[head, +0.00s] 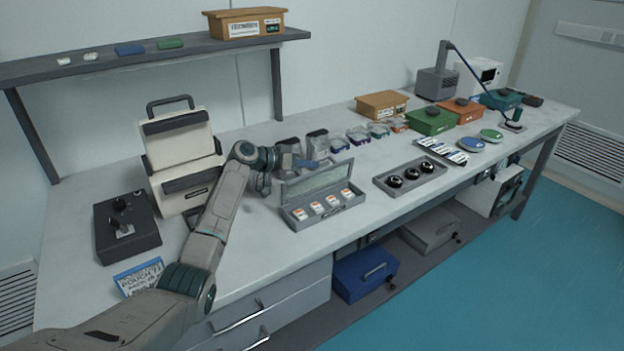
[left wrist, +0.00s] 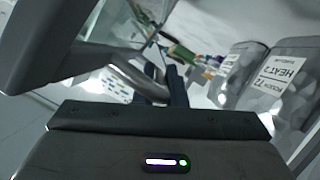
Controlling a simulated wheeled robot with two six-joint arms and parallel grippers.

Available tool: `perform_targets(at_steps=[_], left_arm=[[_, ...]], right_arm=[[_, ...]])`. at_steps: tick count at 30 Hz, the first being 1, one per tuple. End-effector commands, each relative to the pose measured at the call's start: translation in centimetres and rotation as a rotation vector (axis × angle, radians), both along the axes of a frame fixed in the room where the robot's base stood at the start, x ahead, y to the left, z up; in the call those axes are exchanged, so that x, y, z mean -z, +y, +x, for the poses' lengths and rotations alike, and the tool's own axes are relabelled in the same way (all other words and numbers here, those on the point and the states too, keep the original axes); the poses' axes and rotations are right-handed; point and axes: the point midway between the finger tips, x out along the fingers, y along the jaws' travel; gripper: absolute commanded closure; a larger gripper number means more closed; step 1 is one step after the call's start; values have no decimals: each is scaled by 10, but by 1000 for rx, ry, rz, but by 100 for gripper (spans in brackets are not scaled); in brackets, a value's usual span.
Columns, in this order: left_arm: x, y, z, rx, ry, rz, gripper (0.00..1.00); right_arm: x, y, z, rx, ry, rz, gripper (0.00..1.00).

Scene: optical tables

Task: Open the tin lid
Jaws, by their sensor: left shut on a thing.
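A grey tin (head: 338,215) stands on the bench with several white, orange-marked packets inside. Its lid (head: 316,179) is raised, tilted up at the back edge of the tin. My left gripper (head: 308,163) is at the upper edge of the lid, from behind and to the left, and is shut on it. In the left wrist view the dark fingers (left wrist: 173,85) meet near the middle; the exact contact is partly hidden. My right gripper is in neither view.
Grey labelled pouches (left wrist: 275,80) stand close beside the left gripper. A tray with black round items (head: 410,178) is right of the tin. A cream case (head: 180,150) and dark control box (head: 127,226) stand left. Bench in front of the tin is narrow.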

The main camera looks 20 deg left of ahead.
Motion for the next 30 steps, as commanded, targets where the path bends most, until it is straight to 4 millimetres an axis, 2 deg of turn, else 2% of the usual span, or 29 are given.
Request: perform_targets(at_steps=[1,8,18,30], left_arm=[[6,3,2,0,17,-19,100],[8,8,6,0,76,-94,100],[10,12,9,-1,120,-149,100],[9,12,9,1,126,-156,100]], right_arm=[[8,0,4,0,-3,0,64],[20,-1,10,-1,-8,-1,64],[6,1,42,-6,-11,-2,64],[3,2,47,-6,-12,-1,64]])
